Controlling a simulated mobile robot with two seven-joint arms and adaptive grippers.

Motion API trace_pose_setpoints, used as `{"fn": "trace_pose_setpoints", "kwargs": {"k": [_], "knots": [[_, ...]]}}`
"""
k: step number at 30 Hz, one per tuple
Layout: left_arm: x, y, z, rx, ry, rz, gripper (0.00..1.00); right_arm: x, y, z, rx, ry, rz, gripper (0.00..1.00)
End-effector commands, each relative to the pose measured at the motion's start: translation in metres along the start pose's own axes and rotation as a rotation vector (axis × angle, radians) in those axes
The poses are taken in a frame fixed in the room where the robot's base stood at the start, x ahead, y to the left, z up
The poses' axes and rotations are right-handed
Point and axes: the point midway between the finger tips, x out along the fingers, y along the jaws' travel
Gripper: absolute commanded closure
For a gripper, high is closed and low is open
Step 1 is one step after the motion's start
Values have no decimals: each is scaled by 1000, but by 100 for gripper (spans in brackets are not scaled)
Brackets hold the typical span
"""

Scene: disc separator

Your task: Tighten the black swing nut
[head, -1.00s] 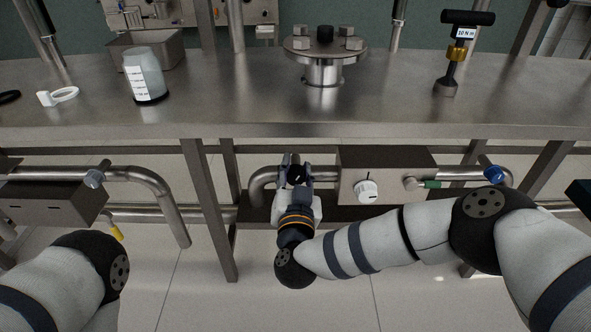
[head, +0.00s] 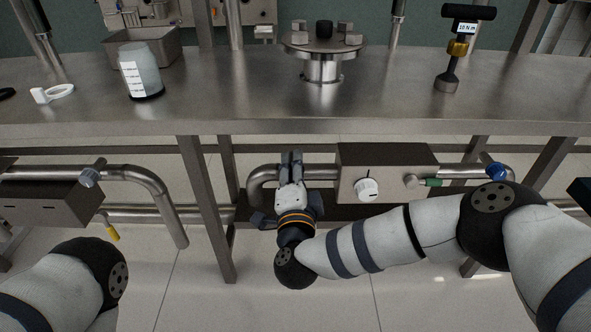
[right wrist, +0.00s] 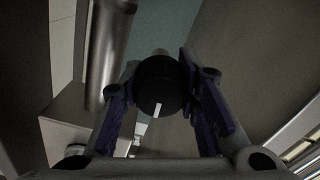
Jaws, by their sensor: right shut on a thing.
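In the right wrist view the black swing nut (right wrist: 158,90) is a round black knob with a short white mark on its face. My right gripper (right wrist: 157,75) has a finger on either side of it and is shut on it. In the head view my right gripper (head: 291,157) is below the table's front edge, at the pipe left of the grey box; its fingers hide the nut there. My left gripper is out of view; only part of the left arm shows at the lower left.
A grey box (head: 386,157) with a white dial (head: 367,188) stands right of my gripper. Pipes with a blue knob (head: 496,170) and a green handle (head: 433,182) run beside it. The steel table (head: 230,105) above holds a flanged disc (head: 322,45), a beaker (head: 140,70) and a torque tool (head: 451,65).

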Motion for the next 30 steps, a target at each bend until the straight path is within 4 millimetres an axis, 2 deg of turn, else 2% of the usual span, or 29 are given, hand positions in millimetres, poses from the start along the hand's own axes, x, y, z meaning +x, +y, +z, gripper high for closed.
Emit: {"fn": "trace_pose_setpoints", "kwargs": {"k": [30], "knots": [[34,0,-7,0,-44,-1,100,0,5,3,966,-1,2,98]]}}
